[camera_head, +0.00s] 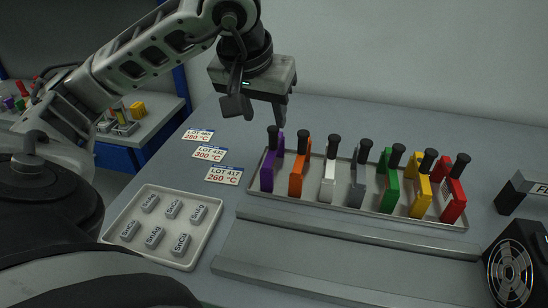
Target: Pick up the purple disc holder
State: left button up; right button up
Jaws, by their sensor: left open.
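The purple disc holder (268,172) stands upright at the left end of a long tray (340,210), with a black knob on top. My left gripper (257,108) hangs above and slightly left of the purple holder. Its jaws are apart and empty, pointing down, and appear clear of the holder's knob. My right gripper is not in view.
Orange (299,172), white (328,180), grey (357,183), green (389,184), yellow (421,186) and red (453,192) holders stand rightward in the same tray. A tray of labelled blocks (109,238), lot cards (222,175) and a fan unit (514,266) are nearby.

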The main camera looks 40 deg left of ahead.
aim_at(270, 132)
pick_arm(q)
jog(key=x, duration=0.7)
jog(key=shift+d+f, duration=0.15)
jog(key=shift+d, duration=0.2)
jog(key=shift+w+a+f, duration=0.1)
jog(key=shift+w+f, duration=0.05)
jog(key=shift+f, duration=0.35)
grip_shut()
